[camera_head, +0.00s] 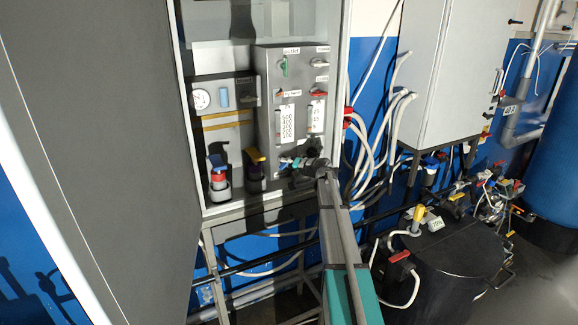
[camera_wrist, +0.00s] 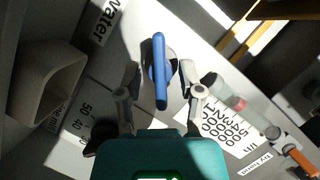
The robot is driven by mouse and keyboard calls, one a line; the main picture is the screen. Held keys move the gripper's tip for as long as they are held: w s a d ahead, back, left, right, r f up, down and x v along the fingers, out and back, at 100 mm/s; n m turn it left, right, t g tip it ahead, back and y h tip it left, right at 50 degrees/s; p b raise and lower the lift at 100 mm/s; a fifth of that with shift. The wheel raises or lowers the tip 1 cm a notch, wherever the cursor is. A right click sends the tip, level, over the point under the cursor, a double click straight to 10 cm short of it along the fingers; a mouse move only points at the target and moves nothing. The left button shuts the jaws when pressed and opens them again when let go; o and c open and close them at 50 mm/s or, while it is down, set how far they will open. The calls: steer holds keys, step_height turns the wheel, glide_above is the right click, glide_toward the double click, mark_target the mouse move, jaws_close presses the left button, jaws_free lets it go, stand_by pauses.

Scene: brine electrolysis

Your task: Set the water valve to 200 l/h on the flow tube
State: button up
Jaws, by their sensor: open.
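The water valve's blue lever (camera_wrist: 160,72) shows in the wrist view beside a label reading "Water" (camera_wrist: 106,18). My gripper (camera_wrist: 160,88) is open, with one finger on each side of the lever. I cannot tell whether the fingers touch it. The flow tube scale (camera_wrist: 222,128), marked 100 to 500, is on the right in the wrist view. In the head view the flow tube scale (camera_head: 286,122) is on the grey panel, and my gripper (camera_head: 300,163) is at the panel's lower edge.
A second scale (camera_head: 317,115) is to the right on the panel (camera_head: 265,90). White hoses (camera_head: 368,150) hang right of the cabinet. A grey cup-like part (camera_wrist: 45,82) is left in the wrist view.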

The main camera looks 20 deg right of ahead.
steer(key=shift+w, duration=0.15)
jaws_close()
stand_by(0.4)
jaws_free()
stand_by(0.3)
